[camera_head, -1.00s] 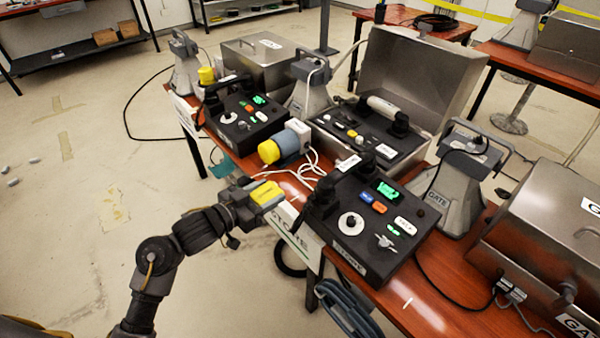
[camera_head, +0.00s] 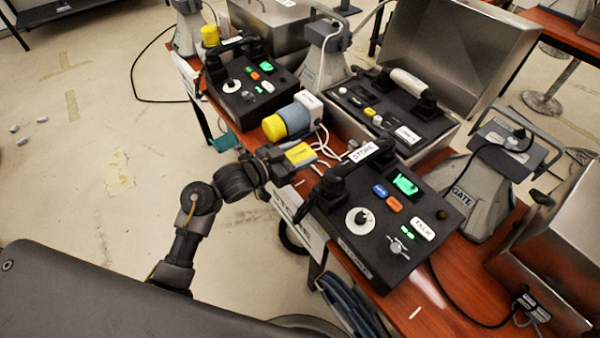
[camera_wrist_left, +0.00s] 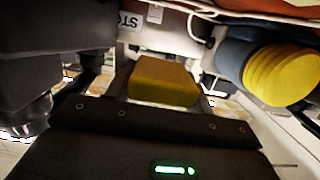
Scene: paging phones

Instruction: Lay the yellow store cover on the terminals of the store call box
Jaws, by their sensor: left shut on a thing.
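The yellow store cover (camera_head: 301,153) is a small yellow block in the jaws of my left gripper (camera_head: 290,160). It is held near the table's front edge, just left of the black console (camera_head: 385,262) whose handset (camera_head: 352,160) is labelled STORE. White cables lie close beyond it. In the left wrist view the cover (camera_wrist_left: 163,82) sits straight ahead between the jaws. A white box (camera_head: 312,104) with cables stands beyond it. I cannot make out the terminals. My right gripper is not in view.
A blue cylinder with a yellow cap (camera_head: 285,122) lies close beyond the gripper. It also shows at the right of the left wrist view (camera_wrist_left: 285,72). An open metal case (camera_head: 465,50) and grey horns (camera_head: 482,165) crowd the table.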

